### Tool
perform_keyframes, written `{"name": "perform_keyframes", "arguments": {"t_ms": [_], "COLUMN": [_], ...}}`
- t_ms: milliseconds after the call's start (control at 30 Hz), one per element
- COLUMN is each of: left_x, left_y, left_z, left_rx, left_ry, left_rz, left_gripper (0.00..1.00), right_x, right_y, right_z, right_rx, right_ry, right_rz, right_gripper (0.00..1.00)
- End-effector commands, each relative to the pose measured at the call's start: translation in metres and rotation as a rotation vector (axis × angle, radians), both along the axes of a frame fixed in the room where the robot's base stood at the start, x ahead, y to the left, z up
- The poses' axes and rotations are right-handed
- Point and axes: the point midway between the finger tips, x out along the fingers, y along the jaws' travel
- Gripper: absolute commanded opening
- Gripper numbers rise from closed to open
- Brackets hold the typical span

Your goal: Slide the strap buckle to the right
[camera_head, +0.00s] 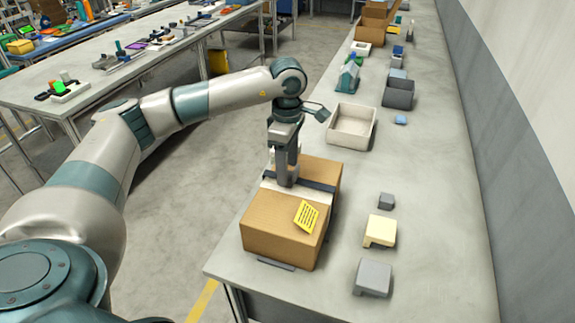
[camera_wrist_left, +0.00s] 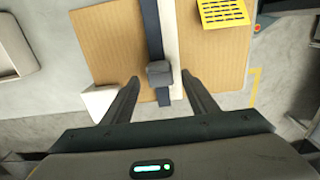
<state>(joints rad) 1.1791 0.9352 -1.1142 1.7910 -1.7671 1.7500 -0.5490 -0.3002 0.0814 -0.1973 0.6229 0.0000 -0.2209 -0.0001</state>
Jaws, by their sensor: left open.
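A brown cardboard box (camera_head: 283,232) stands on the long grey table, with a dark strap (camera_head: 316,185) running across its top beside a white band. In the left wrist view the strap (camera_wrist_left: 152,25) carries a dark grey buckle (camera_wrist_left: 159,73). My left gripper (camera_head: 287,181) points down over the strap, open. In the wrist view the buckle lies between its two fingertips, with a gap on each side. I cannot tell whether the fingers are down to the buckle's height. In the head view the gripper hides the buckle.
A yellow label (camera_head: 306,216) is on the box. To its right are a small grey block (camera_head: 386,201), a cream block (camera_head: 380,231) and a larger grey block (camera_head: 373,278). An open pale tray (camera_head: 372,138) and a grey bin (camera_head: 398,94) stand behind.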

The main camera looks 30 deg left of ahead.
Motion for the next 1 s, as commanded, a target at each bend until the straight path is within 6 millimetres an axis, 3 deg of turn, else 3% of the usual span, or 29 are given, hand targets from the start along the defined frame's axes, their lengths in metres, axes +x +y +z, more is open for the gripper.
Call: {"name": "perform_keyframes", "arguments": {"t_ms": [200,500,533,733,1000], "left_x": [0.000,0.000,0.000,0.000,-0.006], "left_y": [0.000,0.000,0.000,0.000,-0.001], "left_z": [-0.014,-0.016,-0.016,-0.016,-0.019], "left_rx": [0.001,0.000,0.000,0.000,-0.001], "left_ry": [0.000,0.000,0.000,0.000,-0.001], "left_rz": [0.000,-0.001,-0.001,-0.001,-0.002], "left_gripper": [0.53,0.53,0.51,0.03,0.00], "right_x": [0.002,0.000,0.000,-0.001,-0.001], "right_y": [0.001,0.001,0.001,0.001,0.003], "right_z": [0.005,0.004,0.004,0.004,-0.007], "right_rx": [0.001,0.001,0.001,0.001,0.003], "right_ry": [-0.004,-0.001,-0.001,0.001,0.002], "right_rz": [0.001,0.003,0.003,0.003,0.002], "right_gripper": [0.31,0.31,0.31,0.31,0.31]}}
